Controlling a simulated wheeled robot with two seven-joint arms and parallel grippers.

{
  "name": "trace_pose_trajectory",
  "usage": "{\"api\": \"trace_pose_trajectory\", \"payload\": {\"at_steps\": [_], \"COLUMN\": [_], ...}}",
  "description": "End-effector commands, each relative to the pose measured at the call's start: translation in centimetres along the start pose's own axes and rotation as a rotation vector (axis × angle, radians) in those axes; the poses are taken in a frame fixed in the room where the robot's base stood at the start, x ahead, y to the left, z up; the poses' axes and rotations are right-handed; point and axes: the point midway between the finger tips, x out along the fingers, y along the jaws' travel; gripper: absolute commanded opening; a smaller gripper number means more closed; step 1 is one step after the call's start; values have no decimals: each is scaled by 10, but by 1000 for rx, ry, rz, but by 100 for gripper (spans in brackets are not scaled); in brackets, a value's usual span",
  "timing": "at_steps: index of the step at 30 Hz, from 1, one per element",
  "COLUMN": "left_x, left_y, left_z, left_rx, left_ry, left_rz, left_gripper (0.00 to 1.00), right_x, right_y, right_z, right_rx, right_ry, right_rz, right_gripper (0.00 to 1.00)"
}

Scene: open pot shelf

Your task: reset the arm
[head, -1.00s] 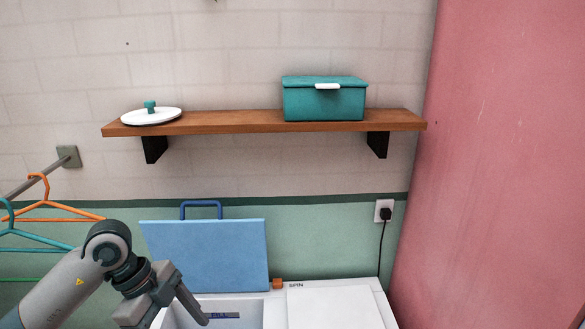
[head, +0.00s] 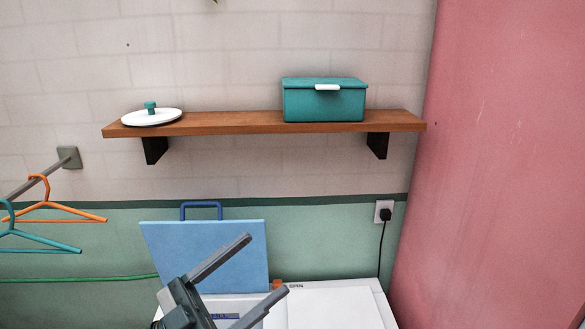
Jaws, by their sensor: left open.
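My left gripper (head: 268,268) is at the bottom centre of the head view, in front of the washing machine (head: 335,306) and its raised blue lid (head: 195,247). Its two long grey fingers are spread wide and point up and to the right, with nothing between them. The gripper hides part of the blue lid and of the open tub. The rest of the left arm is below the picture's edge. My right gripper is not in view.
A wooden shelf (head: 230,123) on the wall holds a white lid with a green knob (head: 152,117) and a teal box (head: 324,102). Orange (head: 60,212) and teal (head: 45,244) hangers hang from a rail at left. A pink wall (head: 510,160) bounds the right side.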

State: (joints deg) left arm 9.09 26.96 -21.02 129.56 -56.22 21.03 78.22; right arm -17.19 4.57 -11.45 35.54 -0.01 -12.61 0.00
Motion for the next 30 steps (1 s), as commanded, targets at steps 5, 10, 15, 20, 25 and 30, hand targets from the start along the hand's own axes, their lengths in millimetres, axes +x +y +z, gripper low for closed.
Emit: {"api": "trace_pose_trajectory", "payload": {"at_steps": [5, 10, 15, 20, 25, 30], "left_x": [-35, -95, -173, -252, -325, -373], "left_y": [-48, -76, -70, -28, 44, 112], "left_z": [20, 60, 112, 156, 183, 188], "left_rx": [-22, -54, -115, -204, -325, -439], "left_ry": [-73, -265, -557, -893, -1254, -1522], "left_rz": [-366, -671, -896, -1009, -1005, -920], "left_gripper": [72, 72, 72, 72, 72, 72], "right_x": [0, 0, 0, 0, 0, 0], "right_y": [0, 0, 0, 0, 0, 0], "right_z": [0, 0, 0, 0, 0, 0], "right_rx": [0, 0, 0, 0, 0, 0], "right_ry": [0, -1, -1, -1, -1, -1], "right_rz": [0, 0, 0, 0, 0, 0], "right_gripper": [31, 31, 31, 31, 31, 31]}}
